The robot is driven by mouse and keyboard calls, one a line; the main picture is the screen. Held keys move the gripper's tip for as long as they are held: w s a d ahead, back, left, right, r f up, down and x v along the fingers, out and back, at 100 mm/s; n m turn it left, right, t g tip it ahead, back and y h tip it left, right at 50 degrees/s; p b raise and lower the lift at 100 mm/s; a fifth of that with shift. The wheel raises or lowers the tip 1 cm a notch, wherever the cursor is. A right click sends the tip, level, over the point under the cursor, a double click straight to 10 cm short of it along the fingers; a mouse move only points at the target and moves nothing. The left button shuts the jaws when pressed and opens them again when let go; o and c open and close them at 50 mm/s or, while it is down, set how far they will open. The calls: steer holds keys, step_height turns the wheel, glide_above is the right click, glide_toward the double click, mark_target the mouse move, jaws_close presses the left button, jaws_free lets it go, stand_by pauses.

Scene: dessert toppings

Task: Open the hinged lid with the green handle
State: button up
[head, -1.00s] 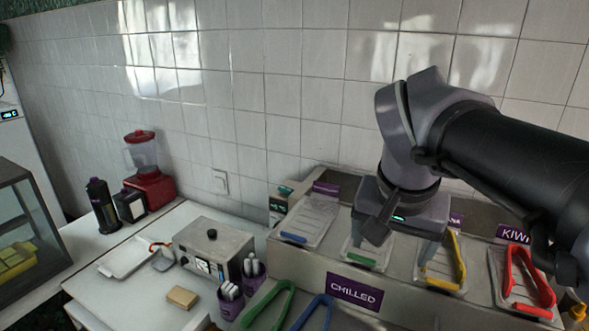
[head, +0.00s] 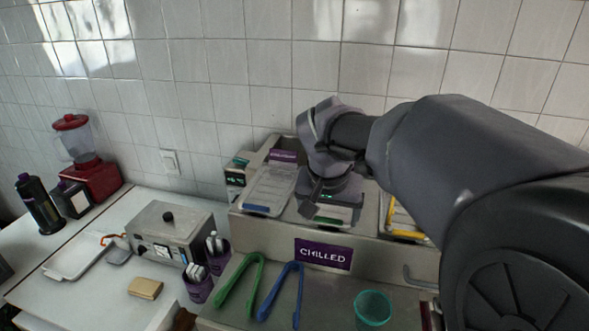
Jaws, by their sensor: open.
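The lid with the green handle (head: 332,221) lies on the chilled counter unit, between a lid with a blue handle (head: 268,190) and one with a yellow handle (head: 404,234). It appears closed, lying at the same slope as the blue-handled lid. My gripper (head: 328,208) is open and sits over the green-handled lid, hiding most of it. The fingers point down towards its front edge. Whether they touch the handle cannot be told.
Green tongs (head: 241,287), blue tongs (head: 281,292) and a teal cup (head: 373,308) stand or lie on the lower counter in front of the purple CHILLED sign (head: 323,254). A metal box (head: 171,232) and purple cups are at left. The tiled wall is behind.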

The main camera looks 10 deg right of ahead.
steer(key=shift+w+d+f, duration=0.1)
steer(key=shift+w+f, duration=0.15)
steer(key=shift+f, duration=0.35)
